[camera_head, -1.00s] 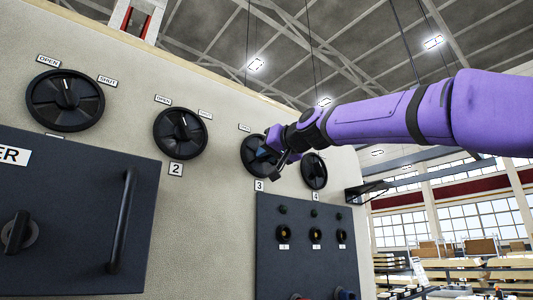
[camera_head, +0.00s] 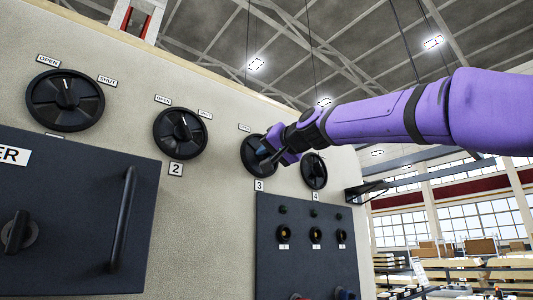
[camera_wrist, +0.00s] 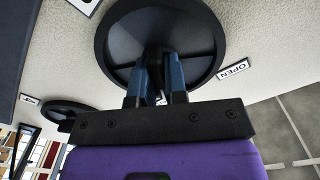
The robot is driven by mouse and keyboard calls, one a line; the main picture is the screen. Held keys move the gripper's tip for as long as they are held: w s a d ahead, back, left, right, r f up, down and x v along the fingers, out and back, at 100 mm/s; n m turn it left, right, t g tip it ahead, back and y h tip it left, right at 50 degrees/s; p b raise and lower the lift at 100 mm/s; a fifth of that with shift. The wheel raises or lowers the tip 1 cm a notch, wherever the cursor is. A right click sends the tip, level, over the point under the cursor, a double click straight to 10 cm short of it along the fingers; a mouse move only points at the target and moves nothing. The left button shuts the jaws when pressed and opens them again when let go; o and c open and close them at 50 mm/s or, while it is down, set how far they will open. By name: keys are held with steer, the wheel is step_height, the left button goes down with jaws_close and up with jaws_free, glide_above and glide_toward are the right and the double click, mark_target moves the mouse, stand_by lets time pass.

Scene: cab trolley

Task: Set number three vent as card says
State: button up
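The number three vent is a round black dial (camera_head: 250,165) on the beige panel, above a label reading 3 (camera_head: 259,185). My gripper (camera_head: 268,155) is at its middle and hides its right part and any pointer. In the wrist view, the blue fingers of my gripper (camera_wrist: 156,78) stand on either side of the dark central grip bar of the dial (camera_wrist: 120,40) and look closed on it. A label reading OPEN (camera_wrist: 233,70) is beside the dial there. The card is not recognisable in these views.
Similar dials are number two (camera_head: 180,133), number four (camera_head: 314,171) and a larger one (camera_head: 65,100) at the far left. A dark cabinet door (camera_head: 75,215) with a long handle stands lower left. A dark switch panel (camera_head: 305,260) is below the dials.

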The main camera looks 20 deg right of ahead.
steer(key=o, duration=0.4)
steer(key=shift+o, duration=0.2)
steer(key=v, duration=1)
steer(key=shift+s+d, duration=0.15)
steer(key=shift+s, duration=0.25)
steer(key=s+d+f+n+g+h, duration=0.1)
steer(key=s+f+g, duration=0.3)
steer(key=f, duration=1.2)
steer(key=s+d+f+g+h, duration=0.1)
steer(key=s+f+g, duration=0.3)
steer(key=s+f, duration=0.5)
steer(key=s+d+f+n+g+h, duration=0.1)
steer(key=s+f+g+h, duration=0.2)
steer(key=f, duration=2)
steer(key=s+g, duration=0.1)
steer(key=s, duration=0.2)
steer(key=shift+s+d+f+n+h, duration=0.15)
steer(key=shift+s+d+n+h, duration=0.15)
